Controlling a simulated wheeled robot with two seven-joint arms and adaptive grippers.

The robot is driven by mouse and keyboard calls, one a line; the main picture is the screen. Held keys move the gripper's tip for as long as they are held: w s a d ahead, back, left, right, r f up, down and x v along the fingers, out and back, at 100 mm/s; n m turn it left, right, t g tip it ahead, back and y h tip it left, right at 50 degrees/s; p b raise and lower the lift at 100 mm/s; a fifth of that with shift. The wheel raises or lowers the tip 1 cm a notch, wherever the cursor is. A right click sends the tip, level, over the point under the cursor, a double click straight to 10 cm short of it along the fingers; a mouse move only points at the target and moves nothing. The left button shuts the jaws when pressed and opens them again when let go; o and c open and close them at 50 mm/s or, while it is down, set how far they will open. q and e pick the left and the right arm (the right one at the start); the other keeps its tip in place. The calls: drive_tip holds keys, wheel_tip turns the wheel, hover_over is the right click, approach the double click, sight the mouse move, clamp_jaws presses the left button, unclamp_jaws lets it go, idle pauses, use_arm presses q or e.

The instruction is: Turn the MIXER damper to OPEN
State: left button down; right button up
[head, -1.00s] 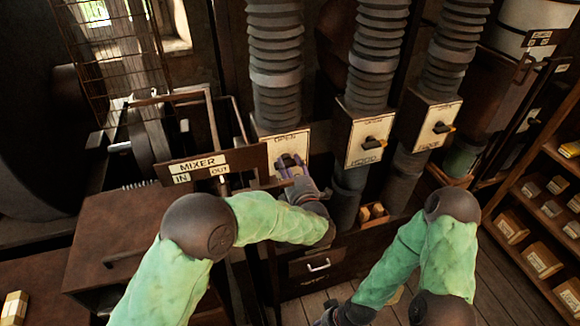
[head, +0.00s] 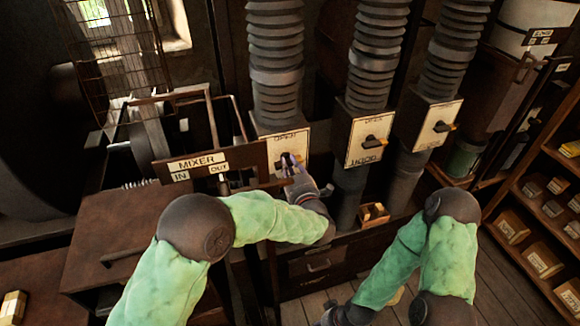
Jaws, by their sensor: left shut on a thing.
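A MIXER sign (head: 197,164) with IN and OUT tags stands left of centre. Right of it, a pale damper plate (head: 291,140) sits below the left ribbed duct, with lettering along its top edge too blurred to read surely. My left gripper (head: 288,164) is at the dark damper handle (head: 280,159) on this plate, shut on it. The gripper and wrist hide the plate's lower part and much of the handle, so its exact angle is unclear. My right gripper (head: 331,316) shows only partly at the bottom edge, low and away from the plates.
Two more damper plates, the middle one (head: 369,139) and the right one (head: 437,125), have their own dark handles close by on the right. A small box of blocks (head: 374,215) stands below them. A shelf (head: 530,215) lines the right side.

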use_arm(q)
drive_tip(key=n+b, duration=0.2)
drive_tip(key=n, duration=0.2)
drive_tip(key=shift+f+b, duration=0.2)
drive_tip(key=shift+b, duration=0.2)
drive_tip(key=n+b, duration=0.3)
drive_tip(key=n, duration=0.1)
drive_tip(key=shift+s+a+f+n+b, duration=0.1)
drive_tip(key=shift+n+b, duration=0.25)
drive_tip(key=shift+n, duration=0.05)
drive_tip(key=shift+f+n+b, duration=0.1)
drive_tip(key=shift+n+b, duration=3.6)
drive_tip(key=shift+n, duration=0.2)
drive_tip(key=c, duration=1.1)
unclamp_jaws()
drive_tip(key=shift+c, duration=0.2)
drive_tip(key=shift+s, duration=0.1)
